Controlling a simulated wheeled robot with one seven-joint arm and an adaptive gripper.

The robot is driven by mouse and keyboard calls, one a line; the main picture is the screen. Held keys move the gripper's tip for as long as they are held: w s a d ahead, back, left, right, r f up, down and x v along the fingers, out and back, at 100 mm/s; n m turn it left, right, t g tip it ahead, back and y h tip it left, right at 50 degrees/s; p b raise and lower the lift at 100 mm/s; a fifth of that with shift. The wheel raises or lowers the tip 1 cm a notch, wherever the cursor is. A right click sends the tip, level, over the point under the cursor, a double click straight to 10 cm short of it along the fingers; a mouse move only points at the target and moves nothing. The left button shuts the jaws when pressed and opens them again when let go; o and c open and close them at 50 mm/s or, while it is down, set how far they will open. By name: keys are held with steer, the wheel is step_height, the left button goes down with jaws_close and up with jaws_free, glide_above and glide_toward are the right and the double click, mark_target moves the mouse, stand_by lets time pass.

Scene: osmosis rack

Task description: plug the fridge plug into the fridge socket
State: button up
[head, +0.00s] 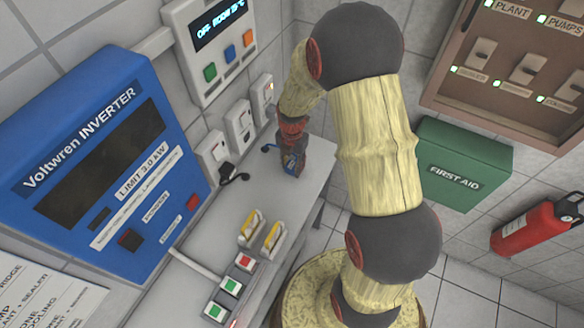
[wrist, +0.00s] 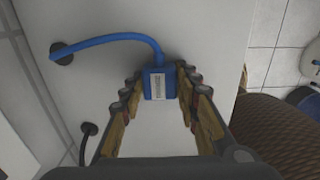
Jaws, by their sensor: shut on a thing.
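A blue plug (wrist: 158,83) with a pale label and a blue cable sits between the fingertips of my gripper (wrist: 159,78) in the wrist view. The label is too small to read, so I cannot tell whether it is the fridge plug. In the head view my gripper (head: 291,160) is shut on the plug, low over the grey counter. Three white wall sockets stand in a row left of it: a near one (head: 211,150), a middle one (head: 239,122) and a far one (head: 262,90). Their names are not readable. The plug is apart from all of them.
A black plug with a cable (head: 228,172) is by the near socket. The blue inverter (head: 105,160) and a white control panel (head: 212,45) hang on the wall. Bare counter (head: 262,192) lies between.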

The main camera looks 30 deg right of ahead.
mark_target(292, 166)
steer(key=c, duration=0.3)
steer(key=shift+r, duration=0.1)
steer(key=shift+r, duration=0.6)
step_height(292, 166, up, 2)
steer(key=shift+r+p, duration=0.2)
steer(key=shift+p, duration=0.45)
steer(key=s+a+r+p, duration=0.1)
steer(key=s+r, duration=0.2)
steer(key=s, duration=0.1)
steer(key=s+a+r+p, duration=0.1)
steer(key=s+a+r, duration=0.1)
steer(key=s+r, duration=0.1)
steer(key=s+a+r+p, duration=0.1)
steer(key=s+r, duration=0.2)
steer(key=s, duration=0.3)
steer(key=shift+a+r, duration=0.15)
steer(key=shift+a, duration=0.25)
steer(key=shift+s, duration=0.15)
